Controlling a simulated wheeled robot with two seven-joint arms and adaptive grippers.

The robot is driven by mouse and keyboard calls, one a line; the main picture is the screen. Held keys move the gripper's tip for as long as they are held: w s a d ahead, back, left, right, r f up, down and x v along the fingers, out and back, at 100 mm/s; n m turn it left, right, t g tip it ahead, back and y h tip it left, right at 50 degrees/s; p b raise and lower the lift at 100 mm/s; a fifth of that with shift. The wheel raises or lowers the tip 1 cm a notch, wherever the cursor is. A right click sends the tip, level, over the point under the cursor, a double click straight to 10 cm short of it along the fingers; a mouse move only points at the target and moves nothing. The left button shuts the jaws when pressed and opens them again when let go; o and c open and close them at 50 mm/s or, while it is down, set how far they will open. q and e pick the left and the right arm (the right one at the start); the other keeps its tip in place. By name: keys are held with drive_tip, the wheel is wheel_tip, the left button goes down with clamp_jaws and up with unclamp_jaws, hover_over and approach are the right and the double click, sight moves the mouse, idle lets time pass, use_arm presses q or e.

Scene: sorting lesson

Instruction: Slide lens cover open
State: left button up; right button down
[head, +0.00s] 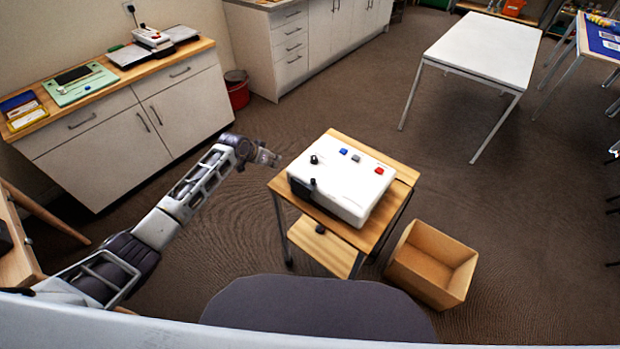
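A white box-shaped device (345,188) sits on a small wooden trolley. Its top carries a black knob (314,159), a blue button (343,151), a grey button (356,158) and a red button (379,170). A small black part (313,184) stands at its near left edge; I cannot tell whether it is the lens cover. My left gripper (270,157) is in the air just left of the device, pointing toward it and apart from it. It looks empty, but its finger opening is too small to judge. My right gripper is out of view.
The wooden trolley (397,180) has a lower shelf. An open, empty cardboard box (415,269) stands on the floor to its right. A cabinet (95,140) stands at the left and a white table (485,50) at the back right. Open floor lies between them.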

use_arm(q)
drive_tip(key=d+r+m+h, duration=0.1)
drive_tip(key=d+r+m, duration=0.1)
drive_tip(key=d+r, duration=0.35)
wheel_tip(320, 180, up, 19)
drive_tip(key=m+g+b, duration=0.3)
drive_tip(key=m+g, duration=0.3)
drive_tip(key=m, duration=0.2)
hover_over(312, 180)
drive_tip(key=s+a, duration=0.1)
drive_tip(key=a, duration=0.5)
drive_tip(key=shift+d+r, duration=0.15)
drive_tip(key=shift+x, duration=6.9)
drive_tip(key=shift+w, duration=0.2)
drive_tip(key=shift+c, duration=0.5)
